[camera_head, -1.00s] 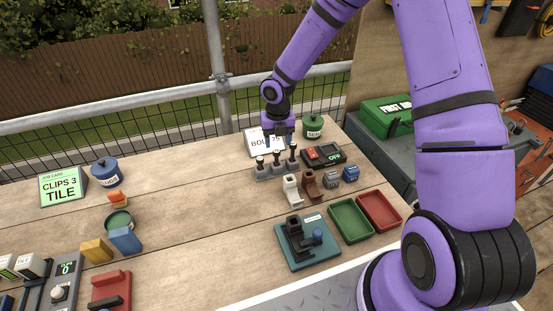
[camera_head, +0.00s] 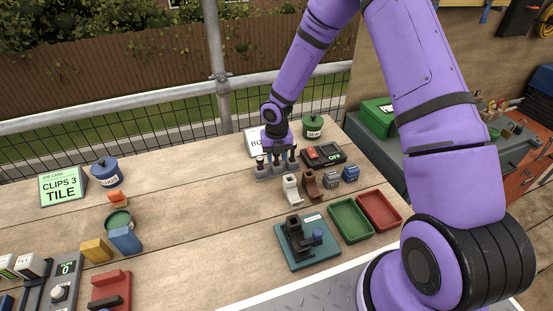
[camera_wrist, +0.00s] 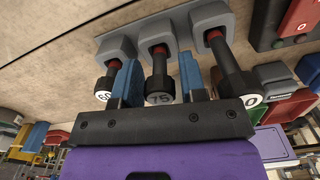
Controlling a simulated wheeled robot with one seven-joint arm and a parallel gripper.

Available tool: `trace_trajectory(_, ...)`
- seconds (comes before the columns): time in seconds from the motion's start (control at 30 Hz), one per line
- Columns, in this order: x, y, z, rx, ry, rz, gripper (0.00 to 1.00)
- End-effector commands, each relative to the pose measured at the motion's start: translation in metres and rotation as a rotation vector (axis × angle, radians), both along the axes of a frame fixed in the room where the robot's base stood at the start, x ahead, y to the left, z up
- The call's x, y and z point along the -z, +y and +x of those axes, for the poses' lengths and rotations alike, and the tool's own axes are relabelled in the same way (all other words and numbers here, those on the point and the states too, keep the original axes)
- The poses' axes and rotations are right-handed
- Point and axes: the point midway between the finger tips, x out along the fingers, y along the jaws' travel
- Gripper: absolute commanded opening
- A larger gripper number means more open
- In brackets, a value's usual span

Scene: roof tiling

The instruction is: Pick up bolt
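Three dark bolts stand upright in a row of grey holders (camera_head: 278,170) at the back of the bench. In the wrist view their heads read 60 (camera_wrist: 103,90), 75 (camera_wrist: 159,90) and a partly hidden number ending in 0 (camera_wrist: 240,90). My gripper (camera_head: 277,158) is down over the row. Its blue fingers, seen in the wrist view (camera_wrist: 159,66), stand on either side of the middle bolt, with narrow gaps between them and it. It is open and holds nothing. The outer bolts are just outside the fingers.
A white bolts sign (camera_head: 255,141) stands behind the row. A green pot (camera_head: 312,127) and a switch box marked OFF (camera_head: 323,155) are on the right. Brown (camera_head: 311,184) and white (camera_head: 291,190) blocks stand in front.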

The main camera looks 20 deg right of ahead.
Motion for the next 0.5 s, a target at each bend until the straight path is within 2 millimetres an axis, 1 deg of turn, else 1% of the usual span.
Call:
trace_trajectory(0.03, -0.0001, 0.0000, -0.0001, 0.000, 0.000, 0.000, 0.27)
trace_trajectory(0.13, -0.0001, 0.0000, -0.0001, 0.000, 0.000, 0.000, 0.04)
trace_trajectory(0.17, -0.0002, 0.0000, -0.0001, 0.000, 0.000, 0.000, 0.03)
trace_trajectory(0.37, -0.0004, 0.0001, -0.0001, 0.000, 0.000, 0.000, 0.03)
trace_trajectory(0.5, -0.0071, 0.0001, 0.0003, 0.001, -0.001, 0.001, 0.03)
